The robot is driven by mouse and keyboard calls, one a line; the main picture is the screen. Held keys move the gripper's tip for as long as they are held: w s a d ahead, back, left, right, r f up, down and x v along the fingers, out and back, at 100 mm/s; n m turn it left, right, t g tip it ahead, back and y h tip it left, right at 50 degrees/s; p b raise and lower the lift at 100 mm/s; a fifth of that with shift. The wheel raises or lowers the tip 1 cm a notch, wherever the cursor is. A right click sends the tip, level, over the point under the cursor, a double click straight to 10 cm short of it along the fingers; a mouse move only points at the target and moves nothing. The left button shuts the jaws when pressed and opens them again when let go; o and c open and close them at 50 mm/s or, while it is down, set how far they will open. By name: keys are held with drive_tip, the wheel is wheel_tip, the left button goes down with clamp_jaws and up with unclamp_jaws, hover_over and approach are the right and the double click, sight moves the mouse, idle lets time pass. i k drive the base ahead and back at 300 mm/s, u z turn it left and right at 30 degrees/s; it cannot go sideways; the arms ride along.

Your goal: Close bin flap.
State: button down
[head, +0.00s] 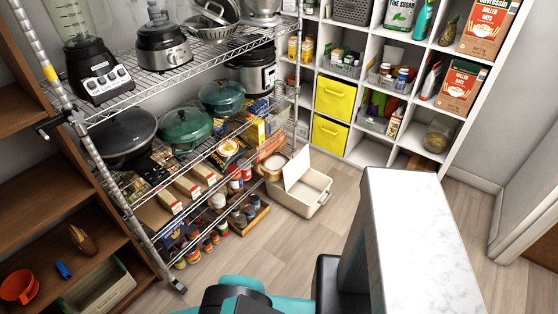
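A cream bin (287,199) stands on the floor beside the right end of the wire rack. Its pale flap (297,170) is raised and tilted up, so the bin's top is partly open and some of the inside shows. A small latch or handle shows on the bin's right end. Parts of my own teal and black arm show at the bottom edge, well in front of the bin. My gripper's fingertips are not in view.
The wire rack (190,75) holds appliances, pots, jars and cans at left. A white cubby shelf (366,95) with yellow boxes (331,135) stands behind. A marble-topped block (415,235) fills the right foreground. Wood floor (285,250) is clear in front of the bin.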

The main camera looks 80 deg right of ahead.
sight(294, 169)
drive_tip(key=u, duration=0.45)
drive_tip(key=k, duration=0.9)
drive_tip(key=z, duration=3.8)
drive_tip(key=i, duration=0.15)
drive_tip(key=u, duration=1.95)
